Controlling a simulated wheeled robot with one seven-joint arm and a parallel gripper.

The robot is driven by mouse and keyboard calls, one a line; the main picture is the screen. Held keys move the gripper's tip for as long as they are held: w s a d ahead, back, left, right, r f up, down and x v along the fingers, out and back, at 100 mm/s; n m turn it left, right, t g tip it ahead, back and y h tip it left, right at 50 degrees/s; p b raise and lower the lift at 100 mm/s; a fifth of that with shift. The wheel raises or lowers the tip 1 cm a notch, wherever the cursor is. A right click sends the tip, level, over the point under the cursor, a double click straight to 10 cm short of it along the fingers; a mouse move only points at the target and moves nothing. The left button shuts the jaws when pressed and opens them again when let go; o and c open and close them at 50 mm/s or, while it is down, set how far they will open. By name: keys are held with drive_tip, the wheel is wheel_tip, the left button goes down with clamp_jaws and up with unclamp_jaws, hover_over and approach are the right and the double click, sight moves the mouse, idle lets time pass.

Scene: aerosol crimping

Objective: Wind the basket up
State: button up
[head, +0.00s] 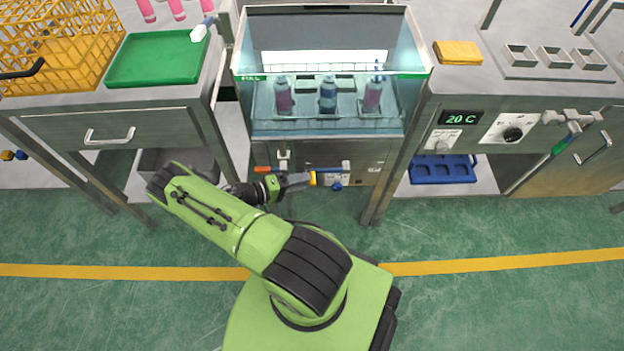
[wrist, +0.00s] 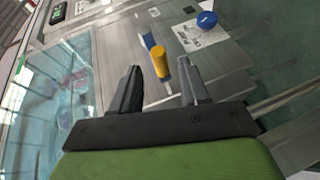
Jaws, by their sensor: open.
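The wire basket (head: 397,108) hangs inside the glass water tank (head: 415,75) and holds three bottles with pinkish and blue bodies. I cannot tell exactly how deep it sits in the water. A yellow cylindrical grip (wrist: 161,62) stands out from the steel panel below the tank; its yellow end shows in the head view (head: 312,179). My gripper (wrist: 160,78) is open, its fingers on either side of the yellow grip's line, with no clear contact. In the head view my gripper (head: 297,181) is at the panel, partly hidden by my arm.
A blue knob (wrist: 207,19) sits on a white label near the grip. A blue-ended lever (head: 346,166) and an orange-red handle (head: 262,169) are on the panel. Benches flank the tank, with a green tray (head: 157,58) left and a 20 C display (head: 461,118) right.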

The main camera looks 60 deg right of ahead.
sight(313, 177)
drive_tip(key=x, duration=0.4)
drive_tip(key=shift+s+d+b, duration=0.25)
drive_tip(key=shift+b, duration=0.05)
clamp_jaws()
